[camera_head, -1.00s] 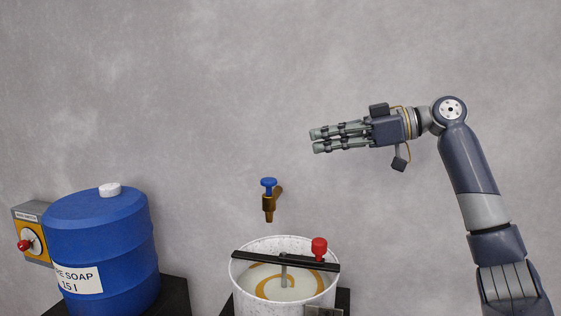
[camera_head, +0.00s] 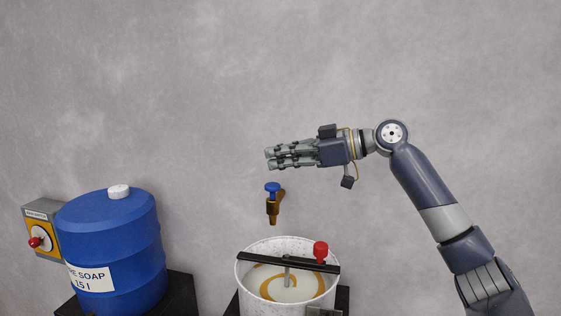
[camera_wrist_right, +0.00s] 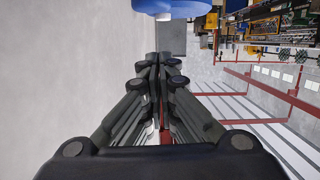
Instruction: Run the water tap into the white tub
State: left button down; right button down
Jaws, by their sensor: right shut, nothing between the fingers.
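The brass water tap (camera_head: 273,208) with its blue handle (camera_head: 272,188) sticks out of the wall above the white tub (camera_head: 244,285). The tub holds pale liquid with an orange-brown swirl, and no stream shows from the spout. My right gripper (camera_head: 268,158) is shut and empty, just above the blue handle in the head view, apparently apart from it. The right wrist view shows its fingers (camera_wrist_right: 164,62) together, pointing away from the camera. My left gripper is not in view.
A black bar (camera_head: 300,264) with a red knob (camera_head: 321,250) crosses the tub's top. A blue soap drum (camera_head: 112,235) stands left, beside a wall switch box with a red knob (camera_head: 35,242). The wall above is clear.

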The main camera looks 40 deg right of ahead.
aim_at(273, 191)
jog(key=f, duration=0.3)
jog(key=shift+s+d+f, duration=0.1)
jog(key=shift+d+f, duration=0.1)
jog(key=shift+d, duration=0.15)
